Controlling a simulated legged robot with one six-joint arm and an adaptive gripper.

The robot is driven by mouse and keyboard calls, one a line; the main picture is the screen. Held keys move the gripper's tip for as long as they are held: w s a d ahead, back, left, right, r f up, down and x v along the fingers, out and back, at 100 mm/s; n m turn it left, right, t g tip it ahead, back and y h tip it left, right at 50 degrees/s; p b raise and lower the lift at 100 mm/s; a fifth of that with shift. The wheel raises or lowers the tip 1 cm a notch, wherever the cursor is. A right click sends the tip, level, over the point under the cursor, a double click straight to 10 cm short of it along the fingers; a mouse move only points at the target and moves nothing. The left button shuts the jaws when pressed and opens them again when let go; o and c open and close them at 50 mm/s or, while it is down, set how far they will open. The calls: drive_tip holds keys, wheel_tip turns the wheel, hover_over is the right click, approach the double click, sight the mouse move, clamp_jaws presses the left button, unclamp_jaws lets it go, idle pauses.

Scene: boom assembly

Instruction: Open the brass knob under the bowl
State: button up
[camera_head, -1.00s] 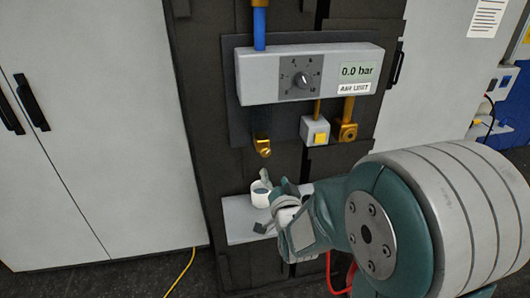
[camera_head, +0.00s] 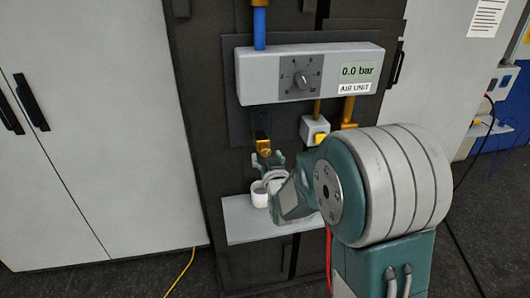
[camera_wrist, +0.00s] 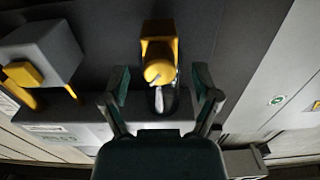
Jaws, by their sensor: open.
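The brass knob (camera_head: 264,148) sits on the dark panel below the left part of the grey air unit. In the wrist view the knob (camera_wrist: 158,72) shows yellow, just beyond and between my two fingers. My gripper (camera_head: 267,160) is open and empty, right below the knob; I cannot tell whether a finger touches it. Its spread fingers also show in the wrist view (camera_wrist: 161,88). The white bowl (camera_head: 259,193) stands upright on the light shelf, below the knob and close under my gripper, which partly hides it.
The air unit (camera_head: 258,78) with its dial reads 0.0 bar. A grey box with a yellow button (camera_head: 320,138) sits right of the knob; it also shows in the wrist view (camera_wrist: 28,73). The shelf (camera_head: 240,220) juts out below.

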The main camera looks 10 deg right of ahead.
drive_tip(key=shift+w, duration=1.15)
drive_tip(key=shift+c, duration=0.3)
clamp_jaws()
drive_tip(key=shift+n, duration=0.6)
drive_tip(key=shift+o, duration=0.3)
unclamp_jaws()
